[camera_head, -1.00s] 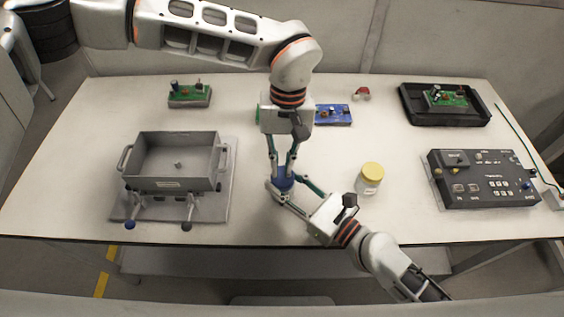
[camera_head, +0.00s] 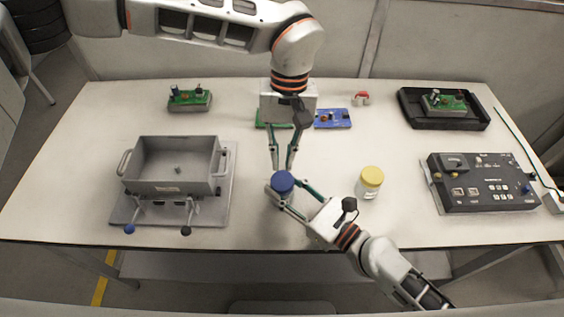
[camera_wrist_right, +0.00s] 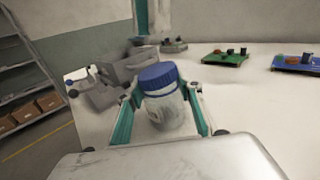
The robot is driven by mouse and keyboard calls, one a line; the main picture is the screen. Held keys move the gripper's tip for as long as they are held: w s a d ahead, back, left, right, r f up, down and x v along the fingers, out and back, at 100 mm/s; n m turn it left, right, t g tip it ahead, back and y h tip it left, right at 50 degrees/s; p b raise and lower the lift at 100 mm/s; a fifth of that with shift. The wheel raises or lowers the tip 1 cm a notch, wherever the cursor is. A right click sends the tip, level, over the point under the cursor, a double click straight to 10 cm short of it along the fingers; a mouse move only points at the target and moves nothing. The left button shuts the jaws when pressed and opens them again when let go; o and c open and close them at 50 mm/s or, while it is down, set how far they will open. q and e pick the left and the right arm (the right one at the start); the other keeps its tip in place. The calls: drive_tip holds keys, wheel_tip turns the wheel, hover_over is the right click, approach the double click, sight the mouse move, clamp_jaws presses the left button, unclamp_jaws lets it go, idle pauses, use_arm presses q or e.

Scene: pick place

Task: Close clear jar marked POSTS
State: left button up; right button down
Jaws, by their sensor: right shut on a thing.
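A clear jar with a pale label and a blue lid (camera_head: 283,183) stands near the table's front middle. In the right wrist view the jar body (camera_wrist_right: 167,112) shows below the blue lid (camera_wrist_right: 158,76), which sits on its top. The lettering is not legible, and I cannot tell how tight the lid is. My right gripper (camera_head: 284,198) is shut on the jar body, with a finger on each side. My left gripper (camera_head: 283,168) points down just above and behind the lid, its fingers apart and empty.
A second jar with a yellow lid (camera_head: 370,183) stands to the right. A grey bin (camera_head: 172,186) is on the left, a black control box (camera_head: 483,190) on the right. A black tray (camera_head: 410,105), a green board (camera_head: 190,98) and a blue board (camera_head: 333,119) lie behind.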

drive_tip(key=c, duration=1.3)
unclamp_jaws()
drive_tip(key=v, duration=1.2)
drive_tip(key=shift+s, duration=0.1)
